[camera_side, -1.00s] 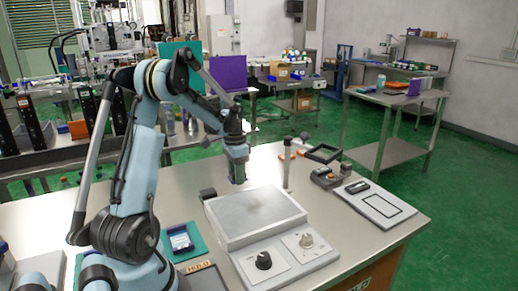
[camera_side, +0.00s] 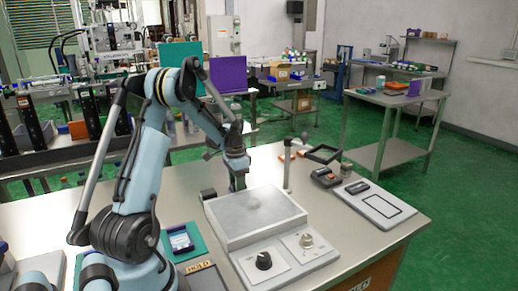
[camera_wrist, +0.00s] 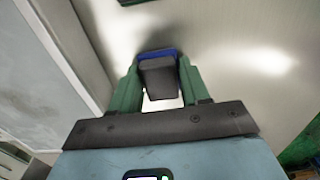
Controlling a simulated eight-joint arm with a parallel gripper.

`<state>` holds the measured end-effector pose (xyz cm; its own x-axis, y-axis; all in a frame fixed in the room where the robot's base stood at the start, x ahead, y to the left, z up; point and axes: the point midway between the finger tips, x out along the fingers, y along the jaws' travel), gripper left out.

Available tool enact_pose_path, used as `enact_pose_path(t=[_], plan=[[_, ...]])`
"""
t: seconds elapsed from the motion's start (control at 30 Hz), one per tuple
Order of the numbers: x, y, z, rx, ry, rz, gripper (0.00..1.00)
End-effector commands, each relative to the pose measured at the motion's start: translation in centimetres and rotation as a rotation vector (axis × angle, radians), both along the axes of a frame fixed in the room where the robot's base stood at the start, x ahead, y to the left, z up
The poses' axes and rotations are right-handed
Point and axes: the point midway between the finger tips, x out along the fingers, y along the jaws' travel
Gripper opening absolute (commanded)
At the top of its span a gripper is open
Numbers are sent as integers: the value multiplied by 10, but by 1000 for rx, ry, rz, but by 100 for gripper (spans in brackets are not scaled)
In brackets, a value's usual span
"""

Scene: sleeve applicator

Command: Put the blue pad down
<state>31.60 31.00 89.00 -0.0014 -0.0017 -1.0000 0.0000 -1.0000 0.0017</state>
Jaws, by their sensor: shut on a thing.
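My gripper (camera_side: 238,181) is low over the metal table, just behind the grey flat-topped plate of the apparatus. In the wrist view, its green fingers (camera_wrist: 160,82) are closed on either side of a dark grey block with a blue edge. That blue edge is the blue pad (camera_wrist: 158,53), at the far end of the block. A dark shadow lies on the table around the pad. I cannot tell whether the pad touches the table. In the side view, the pad cannot be made out at the gripper's tip.
The apparatus (camera_side: 254,212) with its two-knob panel (camera_side: 286,252) stands in front of my gripper. A small dark block (camera_side: 208,194) is at its left corner and a post (camera_side: 288,172) at its right. A white board (camera_side: 362,210) lies farther right. A teal tray (camera_side: 197,245) is at front left.

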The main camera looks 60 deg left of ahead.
Motion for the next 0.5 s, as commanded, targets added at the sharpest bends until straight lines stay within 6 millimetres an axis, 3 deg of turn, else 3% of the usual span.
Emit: enact_pose_path(t=[0.03,0.1,0.13,0.27,0.5], plan=[[0,0,-10,4,-6,0,17],[0,0,-10,5,-7,0,17],[1,1,-10,5,-7,0,47],[1,1,-10,6,-9,0,67],[1,1,3,7,-10,0,71]])
